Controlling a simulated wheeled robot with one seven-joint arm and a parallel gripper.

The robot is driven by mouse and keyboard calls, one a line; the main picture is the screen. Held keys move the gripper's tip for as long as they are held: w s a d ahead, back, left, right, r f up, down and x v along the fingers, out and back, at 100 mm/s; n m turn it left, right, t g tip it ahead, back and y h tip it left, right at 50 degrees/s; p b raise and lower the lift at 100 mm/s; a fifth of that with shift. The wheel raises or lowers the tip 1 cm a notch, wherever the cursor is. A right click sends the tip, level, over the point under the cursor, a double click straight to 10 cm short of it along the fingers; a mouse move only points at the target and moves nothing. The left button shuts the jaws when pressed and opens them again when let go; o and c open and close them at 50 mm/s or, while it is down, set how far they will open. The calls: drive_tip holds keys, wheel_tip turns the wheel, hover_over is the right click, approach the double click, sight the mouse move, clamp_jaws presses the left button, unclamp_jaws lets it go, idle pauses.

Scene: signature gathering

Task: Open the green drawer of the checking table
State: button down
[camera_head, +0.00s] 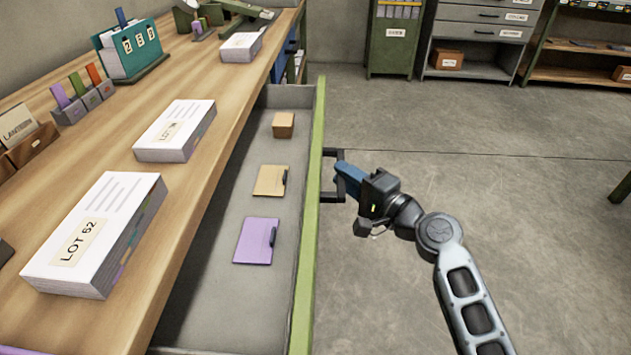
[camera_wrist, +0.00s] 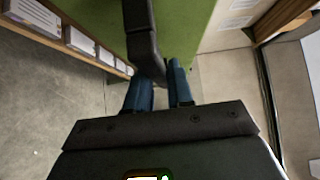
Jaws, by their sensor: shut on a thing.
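The green drawer (camera_head: 314,215) of the checking table (camera_head: 105,105) stands pulled out to the right of the wooden top. Its green front carries a black bar handle (camera_head: 330,176). My gripper (camera_head: 342,178) is shut on this handle from the right. In the wrist view, the blue fingers (camera_wrist: 160,90) lie on both sides of the dark handle (camera_wrist: 142,35), with the green drawer front (camera_wrist: 185,30) behind it.
Paper stacks (camera_head: 175,130) (camera_head: 95,235) (camera_head: 241,47) lie on the tabletop, with a teal file holder (camera_head: 128,50) at the back left. A green cabinet (camera_head: 394,38) and grey drawers (camera_head: 480,35) stand at the far wall. The floor right of the drawer is clear.

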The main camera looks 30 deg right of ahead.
drive_tip(key=shift+s+d+b, duration=0.2)
drive_tip(key=shift+s+d, duration=0.35)
drive_tip(key=shift+d, duration=0.2)
drive_tip(key=shift+s+d+b, duration=0.15)
drive_tip(key=shift+s+d, duration=0.4)
drive_tip(key=shift+d, duration=0.2)
drive_tip(key=c, duration=1.1)
unclamp_jaws()
drive_tip(key=shift+s, duration=0.1)
drive_tip(key=s, duration=0.5)
drive_tip(key=s+d, duration=0.1)
drive_tip(key=s, duration=0.1)
drive_tip(key=shift+s+d, duration=0.1)
drive_tip(key=shift+s, duration=0.15)
drive_tip(key=shift+f, duration=0.1)
